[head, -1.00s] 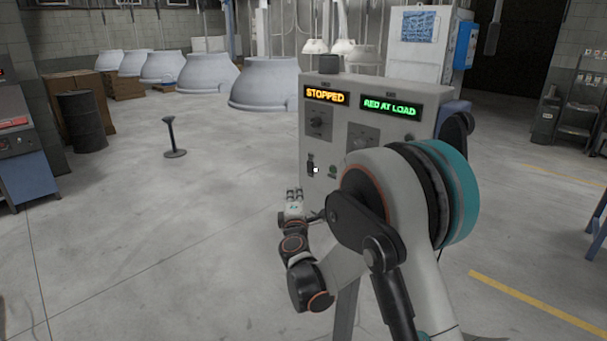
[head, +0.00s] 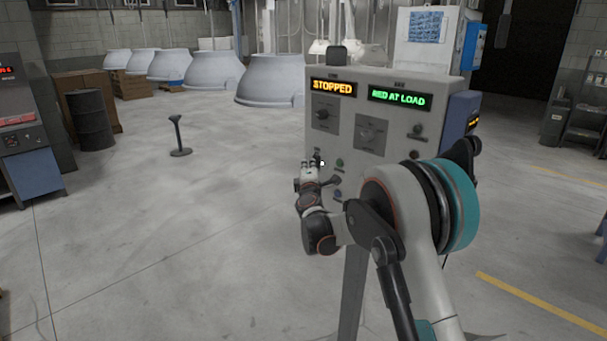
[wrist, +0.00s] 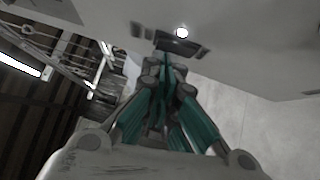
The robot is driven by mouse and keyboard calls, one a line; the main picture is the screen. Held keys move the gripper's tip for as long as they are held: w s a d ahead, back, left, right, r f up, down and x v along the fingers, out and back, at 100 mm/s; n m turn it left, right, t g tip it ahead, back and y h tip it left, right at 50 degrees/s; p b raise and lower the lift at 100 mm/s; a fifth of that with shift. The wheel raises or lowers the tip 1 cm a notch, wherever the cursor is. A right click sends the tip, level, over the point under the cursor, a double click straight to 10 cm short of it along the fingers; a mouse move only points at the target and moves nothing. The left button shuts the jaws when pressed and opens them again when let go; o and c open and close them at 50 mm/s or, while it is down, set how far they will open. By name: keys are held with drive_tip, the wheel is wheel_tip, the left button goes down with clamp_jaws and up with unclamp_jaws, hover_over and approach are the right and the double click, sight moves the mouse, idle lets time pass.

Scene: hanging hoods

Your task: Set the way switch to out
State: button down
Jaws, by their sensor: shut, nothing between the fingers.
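The grey control panel (head: 345,95) stands ahead of me. On its lower left is a small dark switch (head: 317,156), which seems to be the way switch, with a lit white spot beside it. My gripper (head: 308,165) is shut and empty, right at this switch and partly covering it. In the wrist view the shut teal fingers (wrist: 165,62) point at a dark switch plate (wrist: 188,46) with a bright white lamp (wrist: 181,32) by it. The tips overlap the plate in the picture; I cannot tell whether they touch it. The switch's setting and labels are too small to read.
The panel shows STOPPED (head: 333,88) in amber and RED AT LOAD (head: 400,98) in green.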

drive_tip(key=shift+w+d, duration=0.15)
drive_tip(key=shift+w+d+r, duration=0.25)
drive_tip(key=shift+r, duration=0.05)
drive_tip(key=shift+a, duration=0.1)
drive_tip(key=s+a+r+p, duration=0.1)
drive_tip(key=s+a+p, duration=0.1)
drive_tip(key=s, duration=1.1)
drive_tip(key=shift+r, duration=0.15)
